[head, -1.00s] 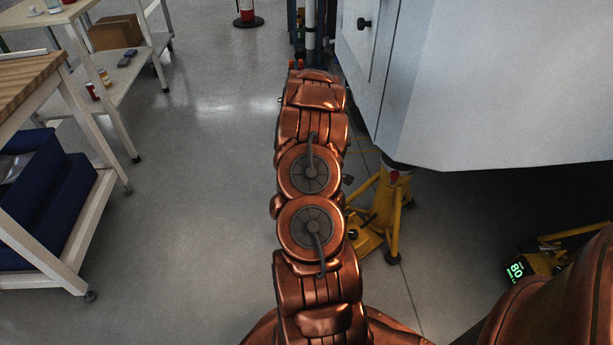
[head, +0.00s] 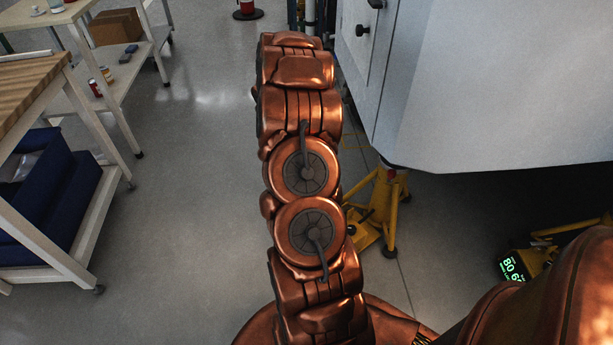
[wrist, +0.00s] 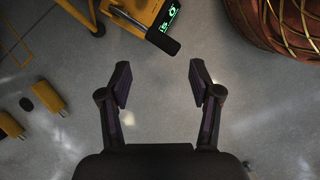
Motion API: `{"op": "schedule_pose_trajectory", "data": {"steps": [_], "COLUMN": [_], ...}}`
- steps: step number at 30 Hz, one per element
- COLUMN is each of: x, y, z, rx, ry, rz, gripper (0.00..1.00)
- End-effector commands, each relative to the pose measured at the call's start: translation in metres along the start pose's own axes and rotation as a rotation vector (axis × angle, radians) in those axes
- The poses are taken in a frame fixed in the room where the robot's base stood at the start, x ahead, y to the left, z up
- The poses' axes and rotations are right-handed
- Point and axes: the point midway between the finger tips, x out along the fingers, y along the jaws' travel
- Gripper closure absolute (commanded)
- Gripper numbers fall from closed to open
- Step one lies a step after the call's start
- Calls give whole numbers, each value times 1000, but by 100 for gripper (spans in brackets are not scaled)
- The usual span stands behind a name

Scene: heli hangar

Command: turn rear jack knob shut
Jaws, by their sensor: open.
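A yellow jack (head: 385,205) stands on the floor under the grey body's near corner in the head view. A red part sits at its top. A second yellow unit with a lit green display (head: 511,265) is at the right. I cannot make out the rear jack knob for sure, nor which jack is the rear one. My gripper (wrist: 160,82) is open and empty above the floor, below the dark grip in the picture. The head view hides it behind my arm.
The large grey body (head: 490,90) overhangs the right side. A wooden-topped bench (head: 30,85) with a blue bin (head: 50,215) below stands at the left. Yellow parts (wrist: 48,96) show at the wrist view's left. Floor left of my arm is clear.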

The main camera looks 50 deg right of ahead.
Motion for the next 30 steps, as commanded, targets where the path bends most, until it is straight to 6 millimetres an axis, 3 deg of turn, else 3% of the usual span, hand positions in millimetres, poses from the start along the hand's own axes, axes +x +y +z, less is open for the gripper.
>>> {"op": "schedule_pose_trajectory", "data": {"steps": [6,26,30], "x": [-12,-13,-35], "y": [-4,-6,-12], "z": [0,0,-1], "rx": [4,5,8], "ry": [2,2,8], "rz": [0,-1,3], "gripper": [37,37,37]}}
